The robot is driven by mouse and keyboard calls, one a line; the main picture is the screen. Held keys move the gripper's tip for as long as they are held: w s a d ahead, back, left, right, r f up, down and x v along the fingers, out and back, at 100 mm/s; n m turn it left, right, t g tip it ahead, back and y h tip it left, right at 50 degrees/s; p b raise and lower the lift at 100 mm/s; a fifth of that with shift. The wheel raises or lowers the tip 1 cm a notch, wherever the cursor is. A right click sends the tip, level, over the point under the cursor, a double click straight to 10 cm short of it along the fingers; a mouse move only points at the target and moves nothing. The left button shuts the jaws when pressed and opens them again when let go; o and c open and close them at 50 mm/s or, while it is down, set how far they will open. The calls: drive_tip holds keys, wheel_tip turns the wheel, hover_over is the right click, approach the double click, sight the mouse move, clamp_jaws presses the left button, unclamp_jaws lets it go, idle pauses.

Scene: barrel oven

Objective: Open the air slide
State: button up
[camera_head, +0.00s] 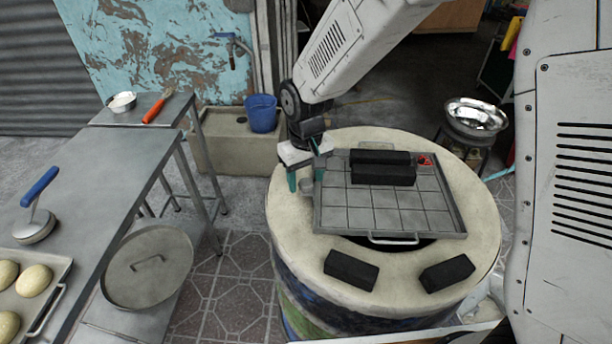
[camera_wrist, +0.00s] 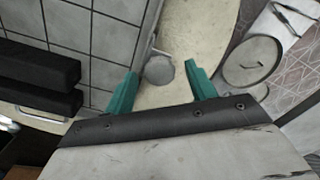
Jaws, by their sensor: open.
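My gripper (camera_head: 305,184) is open at the left rim of the round barrel oven (camera_head: 482,205), with its teal fingers pointing down. In the wrist view, my gripper (camera_wrist: 162,69) has a small grey round knob (camera_wrist: 158,71) between its fingertips, with a gap on either side. The knob sits beside the tiled tray's edge on the pale oven top. It shows as a small grey piece (camera_head: 307,184) in the head view, partly hidden by the fingers. Nothing is labelled as the air slide, so I cannot tell for certain that this knob is it.
A tiled tray (camera_head: 397,218) covers the oven's middle, with two black blocks (camera_head: 384,175) on it. Two more blocks (camera_head: 350,270) (camera_head: 447,273) lie on the front rim. A metal table (camera_head: 95,190) and round lid (camera_head: 148,266) stand left; a blue bucket (camera_head: 262,114) is behind.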

drive_tip(key=shift+c, duration=0.4)
clamp_jaws()
drive_tip(key=w, duration=0.5)
drive_tip(key=shift+w+d, duration=0.2)
drive_tip(key=shift+d, duration=0.15)
drive_tip(key=shift+o, duration=0.4)
unclamp_jaws()
drive_tip(key=shift+r, duration=0.15)
wheel_tip(320, 180, up, 8)
drive_tip(key=shift+f, duration=0.2)
